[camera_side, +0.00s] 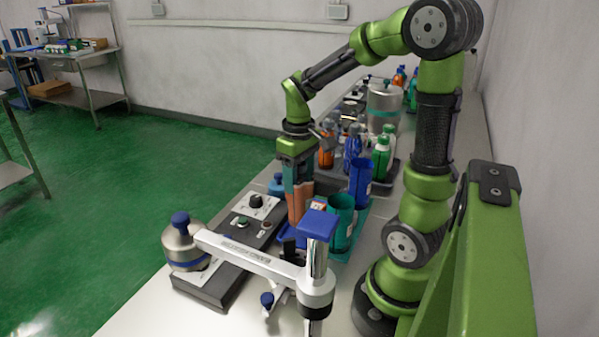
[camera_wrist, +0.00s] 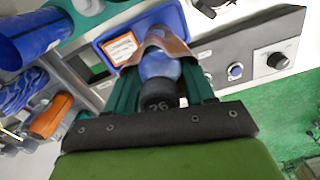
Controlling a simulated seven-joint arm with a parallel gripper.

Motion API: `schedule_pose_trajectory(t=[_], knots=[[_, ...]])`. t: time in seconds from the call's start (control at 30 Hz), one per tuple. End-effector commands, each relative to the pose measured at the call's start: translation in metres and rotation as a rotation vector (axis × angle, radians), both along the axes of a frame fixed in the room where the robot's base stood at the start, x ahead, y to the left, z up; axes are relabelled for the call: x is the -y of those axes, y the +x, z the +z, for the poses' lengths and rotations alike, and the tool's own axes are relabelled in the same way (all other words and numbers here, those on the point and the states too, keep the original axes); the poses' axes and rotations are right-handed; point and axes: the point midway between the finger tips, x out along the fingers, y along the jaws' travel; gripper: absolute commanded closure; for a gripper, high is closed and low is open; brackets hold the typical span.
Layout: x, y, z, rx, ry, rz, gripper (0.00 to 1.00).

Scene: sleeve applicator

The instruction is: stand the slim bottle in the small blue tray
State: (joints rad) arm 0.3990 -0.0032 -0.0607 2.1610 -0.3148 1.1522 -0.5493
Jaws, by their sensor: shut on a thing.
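The slim bottle (camera_wrist: 160,66), blue with a black cap, is between the teal fingers of my gripper (camera_wrist: 157,48) in the wrist view. The brown finger pads close around its body. In the side view my gripper (camera_side: 298,212) points down and hides the bottle. The small blue tray (camera_wrist: 101,47) has an orange-edged white label and lies beyond the fingers in the wrist view, with the bottle overlapping its right part. I cannot tell whether the bottle's base touches it. In the side view the tray is mostly hidden behind my gripper and the applicator.
A silver applicator arm (camera_side: 250,258) with a blue-topped post stands in front. A black control box (camera_side: 235,245) is at left. A teal cup (camera_side: 341,212) and a tall blue cup (camera_side: 361,180) stand close to the right. Several bottles stand in a rack behind.

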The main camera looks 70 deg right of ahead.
Motion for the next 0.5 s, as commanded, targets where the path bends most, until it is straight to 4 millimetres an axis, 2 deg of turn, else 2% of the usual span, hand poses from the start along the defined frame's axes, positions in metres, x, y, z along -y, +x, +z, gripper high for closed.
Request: schedule_pose_trajectory(t=[0.2, 0.5], knots=[[0.000, -0.001, -0.030, -0.002, 0.001, 0.000, 1.00], [0.000, 0.000, -0.034, 0.000, 0.001, 0.000, 1.00]])
